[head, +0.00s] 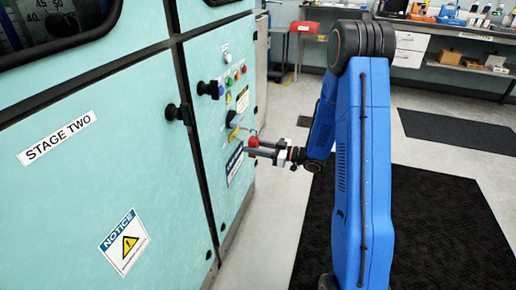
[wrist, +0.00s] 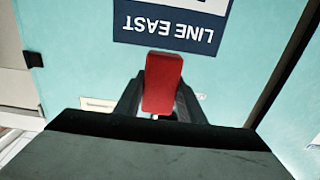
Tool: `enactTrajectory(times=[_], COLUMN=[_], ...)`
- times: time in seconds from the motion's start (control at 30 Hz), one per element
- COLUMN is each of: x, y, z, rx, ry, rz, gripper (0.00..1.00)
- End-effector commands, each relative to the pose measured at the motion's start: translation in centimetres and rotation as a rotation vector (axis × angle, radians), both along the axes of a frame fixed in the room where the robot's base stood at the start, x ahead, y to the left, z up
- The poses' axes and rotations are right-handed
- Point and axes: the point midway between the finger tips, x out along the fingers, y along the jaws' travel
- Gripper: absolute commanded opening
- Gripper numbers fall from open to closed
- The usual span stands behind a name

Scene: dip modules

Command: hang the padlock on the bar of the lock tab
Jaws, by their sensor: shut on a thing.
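A red padlock (head: 253,142) is held between the fingers of my gripper (head: 259,148), close in front of the teal cabinet's panel. In the wrist view the padlock (wrist: 163,82) fills the middle, between the two dark fingers of my gripper (wrist: 160,100). Its shackle is mostly hidden. A yellow piece (head: 234,134), perhaps the lock tab, sits below a black switch on the panel, just left of the padlock. It is too small to make out its bar. I cannot tell whether the padlock touches it. The wrist view does not show the lock tab.
The dark blue LINE EAST sign (wrist: 172,22) is on the teal panel (wrist: 240,75), beyond the padlock. Black handles (head: 180,112) stick out to the left. The floor on the right has dark mats (head: 430,235).

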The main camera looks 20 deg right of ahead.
Motion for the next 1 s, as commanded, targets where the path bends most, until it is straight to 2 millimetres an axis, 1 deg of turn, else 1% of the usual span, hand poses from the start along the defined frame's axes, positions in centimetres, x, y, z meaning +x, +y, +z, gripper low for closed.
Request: enactTrajectory(times=[0.1, 0.5, 0.7, 1.0], x=[0.4, 2.0, 1.9, 1.9], y=[0.7, 2.7, 2.6, 2.6], z=[0.0, 0.0, -1.0, -1.5], rx=[0.0, -0.001, 0.0, -0.001], ry=[0.0, -0.001, 0.0, -0.001], rz=[0.003, 0.001, 0.0, 0.0], gripper=[0.1, 0.1, 0.1, 0.1])
